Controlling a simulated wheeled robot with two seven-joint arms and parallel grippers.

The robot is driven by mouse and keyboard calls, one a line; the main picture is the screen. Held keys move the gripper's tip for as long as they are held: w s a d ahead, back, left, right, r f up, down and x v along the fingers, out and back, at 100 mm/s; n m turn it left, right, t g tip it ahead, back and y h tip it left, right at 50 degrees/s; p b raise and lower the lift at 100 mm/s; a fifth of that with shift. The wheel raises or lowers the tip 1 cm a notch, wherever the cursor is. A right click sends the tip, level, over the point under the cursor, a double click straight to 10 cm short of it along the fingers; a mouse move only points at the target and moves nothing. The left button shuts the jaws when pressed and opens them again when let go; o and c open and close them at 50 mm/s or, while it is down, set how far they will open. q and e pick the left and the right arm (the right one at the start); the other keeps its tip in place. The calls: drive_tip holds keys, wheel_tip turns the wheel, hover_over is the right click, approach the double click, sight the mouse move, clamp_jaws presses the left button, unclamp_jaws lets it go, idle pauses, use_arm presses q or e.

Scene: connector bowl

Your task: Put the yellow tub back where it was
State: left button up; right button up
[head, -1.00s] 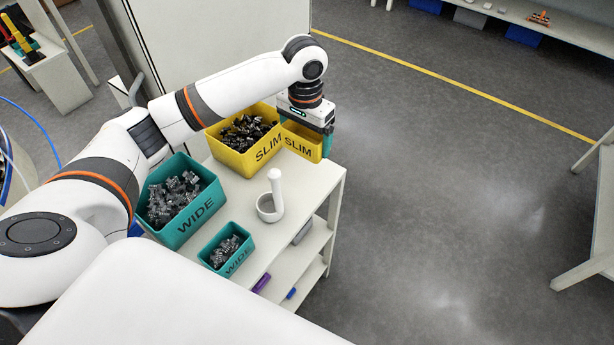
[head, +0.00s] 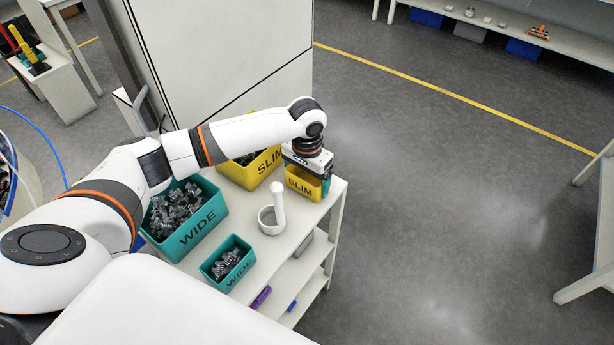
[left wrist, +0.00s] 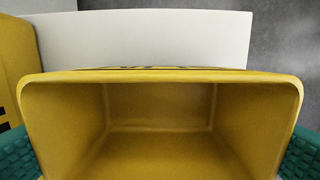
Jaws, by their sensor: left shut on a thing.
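The small yellow tub (head: 303,186), marked SLIM, is at the far right part of the white table top, right of the larger yellow SLIM tub (head: 237,172). My left gripper (head: 308,168) points down and is shut on it. In the left wrist view the small tub (left wrist: 160,138) is empty inside, with a teal finger pad at each side. It looks upright. I cannot tell whether its base touches the table. My arm hides part of the larger tub. My right gripper is not in view.
On the table (head: 296,240) stand a large teal WIDE tub (head: 200,235) and a small teal WIDE tub (head: 233,275), both holding dark parts. A white bowl with an upright handle (head: 270,222) stands near the small yellow tub. A white cabinet (head: 220,60) rises behind.

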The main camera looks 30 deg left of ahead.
use_arm(q)
drive_tip(key=o, duration=0.7)
drive_tip(key=shift+f, duration=0.1)
wheel_tip(320, 180, up, 12)
drive_tip(key=shift+r+b, duration=0.15)
drive_tip(key=shift+b, duration=0.25)
